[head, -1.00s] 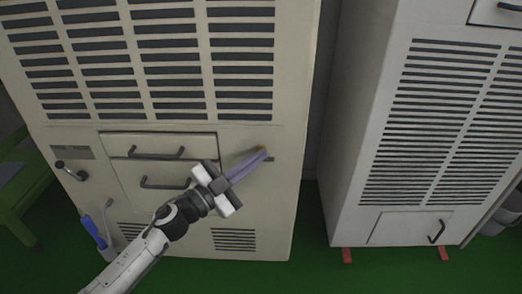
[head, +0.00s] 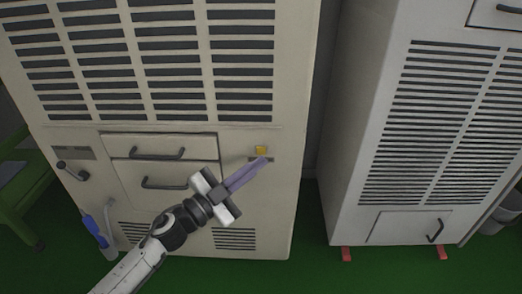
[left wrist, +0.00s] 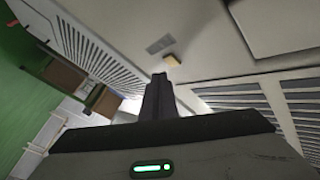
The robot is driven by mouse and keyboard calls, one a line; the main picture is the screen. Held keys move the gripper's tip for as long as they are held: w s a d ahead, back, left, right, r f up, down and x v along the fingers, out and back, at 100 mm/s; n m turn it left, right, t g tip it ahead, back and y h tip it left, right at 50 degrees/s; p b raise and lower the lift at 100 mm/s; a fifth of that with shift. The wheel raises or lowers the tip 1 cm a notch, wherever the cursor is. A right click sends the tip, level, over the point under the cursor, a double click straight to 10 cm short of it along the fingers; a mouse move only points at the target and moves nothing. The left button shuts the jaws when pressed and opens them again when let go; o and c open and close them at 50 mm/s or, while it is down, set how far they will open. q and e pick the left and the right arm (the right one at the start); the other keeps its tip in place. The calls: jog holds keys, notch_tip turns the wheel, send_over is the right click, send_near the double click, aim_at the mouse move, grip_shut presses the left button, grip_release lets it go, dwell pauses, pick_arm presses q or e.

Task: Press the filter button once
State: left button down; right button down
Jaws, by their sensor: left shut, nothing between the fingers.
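A small yellow button (head: 261,150) sits on the front of the left beige cabinet (head: 285,190), right of the drawers, with a dark label just below it. It also shows in the left wrist view as a yellow block (left wrist: 172,60) beside a grey label (left wrist: 160,45). My left gripper (head: 264,160) is shut and empty. In the head view its fingertips overlap the label just below the button. In the left wrist view the fingertips (left wrist: 159,76) appear slightly short of the button, with a small gap. My right gripper is not in view.
Two drawers with dark handles (head: 165,184) lie left of the button. Vent slats (head: 240,70) fill the panel above. A second grey-white cabinet (head: 360,130) stands to the right across a narrow gap. The floor (head: 310,270) is green.

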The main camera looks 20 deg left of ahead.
pick_arm(q)
jog(key=s, duration=0.2)
jog(key=s+d+p, duration=0.1)
jog(key=s, duration=0.1)
jog(key=shift+s+d, duration=0.1)
dwell(0.8)
